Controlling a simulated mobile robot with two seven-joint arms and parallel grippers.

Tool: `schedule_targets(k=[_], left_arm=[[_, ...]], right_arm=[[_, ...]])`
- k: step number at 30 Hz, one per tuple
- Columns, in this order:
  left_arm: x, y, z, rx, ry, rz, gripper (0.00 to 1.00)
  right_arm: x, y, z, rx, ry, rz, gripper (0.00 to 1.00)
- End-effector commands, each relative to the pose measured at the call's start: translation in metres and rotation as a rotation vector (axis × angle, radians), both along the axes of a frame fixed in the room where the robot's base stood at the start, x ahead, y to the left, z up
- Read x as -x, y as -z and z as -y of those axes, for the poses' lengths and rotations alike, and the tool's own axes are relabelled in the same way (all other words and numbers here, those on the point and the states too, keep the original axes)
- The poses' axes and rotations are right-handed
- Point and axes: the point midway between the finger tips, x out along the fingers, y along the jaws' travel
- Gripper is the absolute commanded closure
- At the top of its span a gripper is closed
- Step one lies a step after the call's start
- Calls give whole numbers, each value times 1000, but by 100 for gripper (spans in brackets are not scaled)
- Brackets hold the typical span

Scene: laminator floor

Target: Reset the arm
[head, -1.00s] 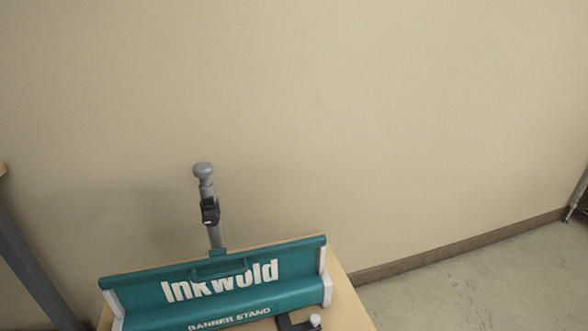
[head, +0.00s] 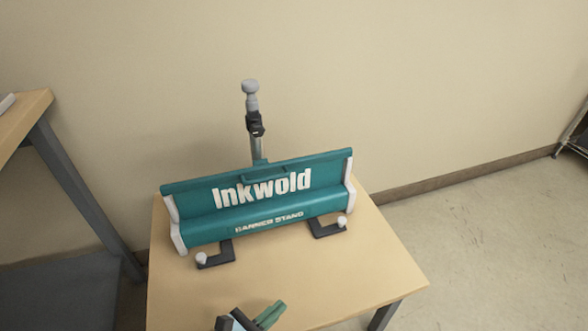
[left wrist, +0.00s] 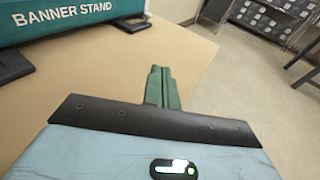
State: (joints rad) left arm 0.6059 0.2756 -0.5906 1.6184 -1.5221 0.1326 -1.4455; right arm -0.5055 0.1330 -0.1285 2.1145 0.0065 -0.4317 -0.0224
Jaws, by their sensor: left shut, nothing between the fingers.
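My left gripper (head: 272,313) shows at the bottom of the head view, over the front part of the small wooden table (head: 385,265). In the left wrist view its green fingers (left wrist: 160,88) are together with nothing between them. A teal banner stand (head: 262,198) marked "Inkwold" stands on the table, behind and apart from the gripper. Its grey pole with a black clamp (head: 255,125) rises at the back. Part of the stand also shows in the left wrist view (left wrist: 70,17). My right gripper is not in view.
A taller wooden table (head: 25,115) with grey metal legs stands at the left. A beige wall is behind. Open floor (head: 480,240) lies to the right. A shelf with several dark bins (left wrist: 275,15) shows in the left wrist view.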

Motion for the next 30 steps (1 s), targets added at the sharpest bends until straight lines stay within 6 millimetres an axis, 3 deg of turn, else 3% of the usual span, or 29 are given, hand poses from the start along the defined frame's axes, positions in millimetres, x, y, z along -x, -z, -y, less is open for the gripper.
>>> schedule_targets(k=[8, 14, 20, 24, 30], left_arm=[[44, 18, -26, 425, -238, -358, 100], [91, 41, -60, 837, -505, -687, 100], [166, 71, -105, 1363, -895, -1042, 100], [230, 87, -133, 1744, -1209, -1232, 100], [307, 96, -157, 2172, -1589, -1346, 100]], right_arm=[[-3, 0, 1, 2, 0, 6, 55], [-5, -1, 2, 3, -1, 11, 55], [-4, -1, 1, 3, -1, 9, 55], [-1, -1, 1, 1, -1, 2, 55], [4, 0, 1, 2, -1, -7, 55]])
